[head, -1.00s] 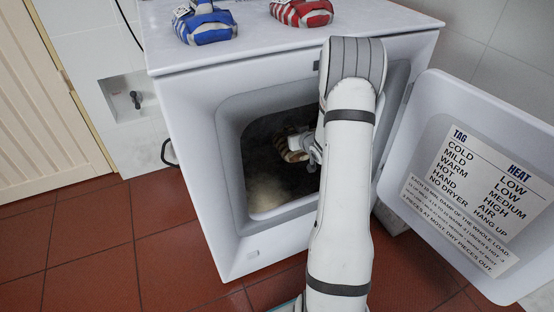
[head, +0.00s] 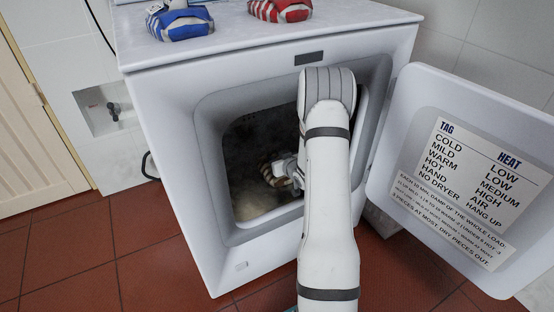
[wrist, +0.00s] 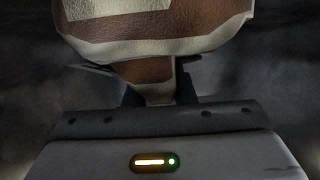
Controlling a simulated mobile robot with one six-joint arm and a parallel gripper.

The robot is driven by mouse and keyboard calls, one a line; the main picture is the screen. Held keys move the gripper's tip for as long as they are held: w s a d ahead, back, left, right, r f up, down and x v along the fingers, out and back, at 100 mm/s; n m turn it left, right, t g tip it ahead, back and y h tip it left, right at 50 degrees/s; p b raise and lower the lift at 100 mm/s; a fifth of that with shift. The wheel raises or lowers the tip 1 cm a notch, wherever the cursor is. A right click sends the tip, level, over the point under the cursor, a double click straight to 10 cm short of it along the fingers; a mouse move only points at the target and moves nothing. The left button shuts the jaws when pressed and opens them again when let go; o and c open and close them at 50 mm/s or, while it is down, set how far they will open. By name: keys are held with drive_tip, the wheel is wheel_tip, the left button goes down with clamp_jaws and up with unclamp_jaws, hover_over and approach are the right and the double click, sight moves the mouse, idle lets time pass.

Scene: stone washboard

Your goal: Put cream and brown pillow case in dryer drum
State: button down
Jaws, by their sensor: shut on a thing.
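The cream and brown pillow case (head: 269,176) is a small striped bundle inside the dryer drum (head: 250,140). My gripper (head: 285,172) reaches through the open door and is shut on it. In the wrist view the pillow case (wrist: 160,35) fills the top middle, with a narrow brown and cream part (wrist: 158,82) between the fingers of my gripper (wrist: 158,95). The drum's interior is dark, with a paler patch low at the front. Whether the pillow case touches the drum wall cannot be told.
The dryer door (head: 470,170) stands open at the right, bearing a label sheet (head: 470,190). A blue and cream bundle (head: 180,24) and a red and cream bundle (head: 281,10) sit on the dryer top (head: 230,42). Red tiled floor (head: 70,260) is clear at the left.

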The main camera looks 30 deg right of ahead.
drive_tip(key=c, duration=1.2)
unclamp_jaws()
drive_tip(key=shift+f, duration=0.1)
drive_tip(key=shift+r, duration=0.3)
drive_tip(key=p+v, duration=0.4)
drive_tip(key=v, duration=0.8)
drive_tip(key=s+a+r+g+h, duration=0.2)
drive_tip(key=s+a+r+g, duration=0.3)
drive_tip(key=a+r, duration=0.5)
drive_tip(key=s+a+r+g, duration=0.3)
drive_tip(key=s+a, duration=0.3)
drive_tip(key=s, duration=0.3)
drive_tip(key=s+a+r+g+y, duration=0.1)
drive_tip(key=s+a+r+g, duration=0.3)
drive_tip(key=s, duration=0.6)
drive_tip(key=a+r, duration=0.1)
drive_tip(key=a, duration=0.1)
drive_tip(key=shift+a+r+y, duration=0.25)
drive_tip(key=shift+r+y, duration=0.05)
